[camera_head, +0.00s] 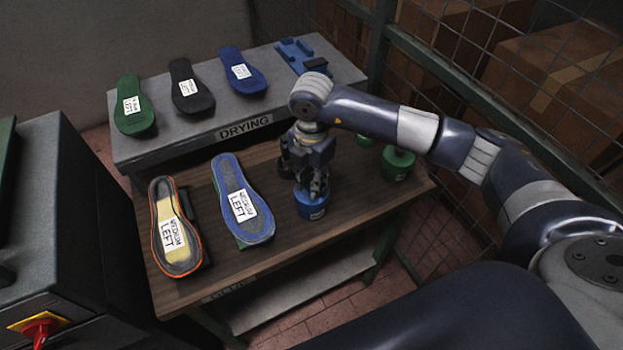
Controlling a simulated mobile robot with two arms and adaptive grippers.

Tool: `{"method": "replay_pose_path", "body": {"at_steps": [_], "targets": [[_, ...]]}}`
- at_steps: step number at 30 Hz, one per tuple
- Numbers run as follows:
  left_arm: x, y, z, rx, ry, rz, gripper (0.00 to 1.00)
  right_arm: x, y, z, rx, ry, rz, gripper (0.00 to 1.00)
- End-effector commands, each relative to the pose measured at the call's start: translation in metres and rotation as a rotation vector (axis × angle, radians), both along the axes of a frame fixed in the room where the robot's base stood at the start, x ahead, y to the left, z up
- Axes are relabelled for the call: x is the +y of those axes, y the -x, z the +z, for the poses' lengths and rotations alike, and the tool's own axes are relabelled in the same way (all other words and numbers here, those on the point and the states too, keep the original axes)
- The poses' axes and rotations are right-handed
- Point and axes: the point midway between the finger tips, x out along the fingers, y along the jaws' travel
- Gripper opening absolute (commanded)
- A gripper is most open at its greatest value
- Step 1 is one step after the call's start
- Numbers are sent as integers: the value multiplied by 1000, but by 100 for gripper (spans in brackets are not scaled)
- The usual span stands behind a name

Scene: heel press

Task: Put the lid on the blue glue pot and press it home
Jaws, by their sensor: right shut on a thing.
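The blue glue pot (311,207) stands upright on the brown wooden table, right of the blue-rimmed sole. My right gripper (314,190) points down right over the pot's top, its fingers close together at the mouth. It is shut on the lid, which is mostly hidden by the fingers; I cannot tell whether the lid is seated. My left gripper is not in view.
Two soles labelled MEDIUM LEFT, one orange-edged (173,236) and one blue-edged (242,205), lie left of the pot. A green pot (397,165) stands to the right. The grey DRYING shelf (212,125) behind holds several soles. A wire-mesh fence (480,85) borders the right.

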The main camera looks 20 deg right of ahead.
Motion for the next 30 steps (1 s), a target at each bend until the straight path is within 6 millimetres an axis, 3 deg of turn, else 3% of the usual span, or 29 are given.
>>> {"method": "replay_pose_path", "body": {"at_steps": [30], "targets": [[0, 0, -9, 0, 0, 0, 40, 0, 0, -10, 0, 0, 0, 11]]}}
